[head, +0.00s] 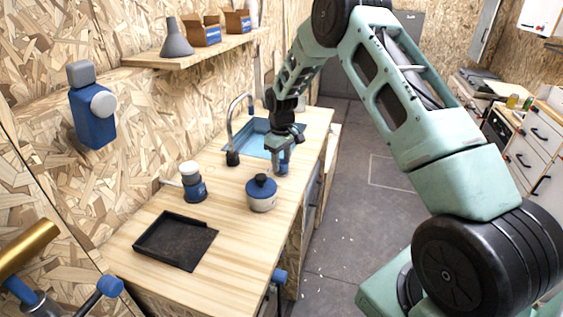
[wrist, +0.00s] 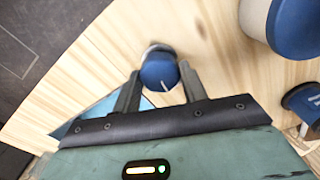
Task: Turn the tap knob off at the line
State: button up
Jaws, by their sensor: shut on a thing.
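The tap knob (wrist: 158,68) is a blue round knob with a short white line on its face, near the counter's edge. In the wrist view the white line points down, slightly right, toward my gripper's body. My gripper (wrist: 160,80) has one finger on each side of the knob and is shut on it. In the head view my gripper (head: 281,157) reaches down to the counter, with a bit of the blue knob (head: 283,169) showing below it. The tap (head: 233,128) curves up beside the blue sink (head: 256,134). No separate mark around the knob is clear.
A black tray (head: 174,241) lies at the front. A shelf (head: 190,50) hangs above.

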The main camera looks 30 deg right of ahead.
aim_at(281, 161)
jog(key=shift+n, duration=0.8)
jog(key=o, duration=1)
jog(key=shift+c, duration=0.2)
jog(key=shift+r, duration=0.1)
notch_tip(281, 161, up, 17)
jog(key=b, duration=0.3)
jog(key=shift+r, duration=0.15)
